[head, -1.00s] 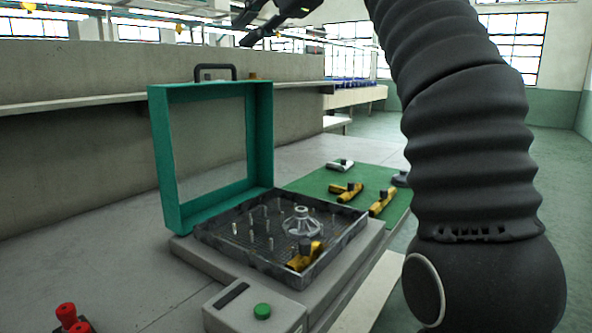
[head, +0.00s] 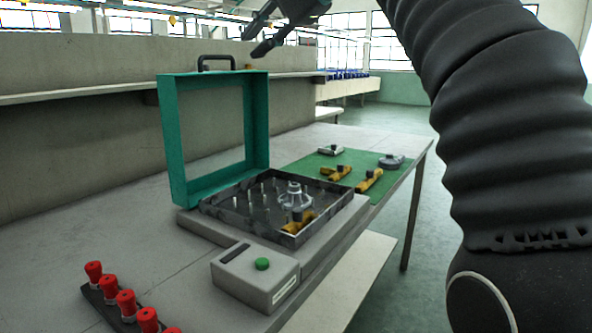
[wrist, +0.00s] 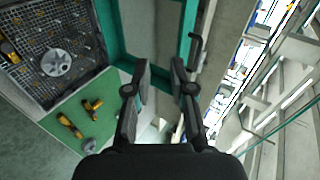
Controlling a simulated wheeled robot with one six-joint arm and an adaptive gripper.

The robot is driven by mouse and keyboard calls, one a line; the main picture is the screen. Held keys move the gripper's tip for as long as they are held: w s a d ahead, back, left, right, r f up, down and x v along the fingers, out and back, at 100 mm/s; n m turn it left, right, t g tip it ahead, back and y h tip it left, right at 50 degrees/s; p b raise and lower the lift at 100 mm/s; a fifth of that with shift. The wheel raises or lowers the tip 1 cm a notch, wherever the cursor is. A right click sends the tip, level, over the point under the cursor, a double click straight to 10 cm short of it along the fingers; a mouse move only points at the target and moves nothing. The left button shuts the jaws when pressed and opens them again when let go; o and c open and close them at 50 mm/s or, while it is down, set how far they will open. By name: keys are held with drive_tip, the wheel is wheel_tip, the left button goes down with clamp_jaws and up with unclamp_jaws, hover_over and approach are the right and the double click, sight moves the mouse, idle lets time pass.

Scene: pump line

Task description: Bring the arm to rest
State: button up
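My gripper (head: 249,46) is at the top of the head view, high above the bench and empty. In the wrist view (wrist: 159,72) its two fingers stand apart with nothing between them. My arm bends up along the right side of the head view. Below the gripper, the fixture box with an open teal lid frame (head: 178,150) stands on the bench. Its dark pin tray (head: 225,205) holds a grey flanged part (head: 292,196) and a yellow part (head: 297,222).
A control box with a green button (head: 262,264) stands in front of the fixture. A rack of red knobs (head: 127,302) is at the lower left. A green mat (head: 312,165) with yellow and grey parts lies behind. A wall with a ledge (head: 60,97) runs along the left.

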drive_tip(key=s+d+f+n+h, duration=0.2)
drive_tip(key=s+d+f, duration=0.5)
drive_tip(key=f, duration=0.8)
drive_tip(key=s+d+f+n+g+h, duration=0.1)
drive_tip(key=s+d+f+h, duration=0.3)
drive_tip(key=f, duration=1.2)
drive_tip(key=s+d+f+n+h, duration=0.2)
drive_tip(key=s+d+f, duration=0.8)
drive_tip(key=f, duration=0.5)
drive_tip(key=shift+s+d+f+n+g+h, duration=0.15)
drive_tip(key=shift+s+d+n+g+h, duration=0.2)
drive_tip(key=shift+s+n, duration=0.6)
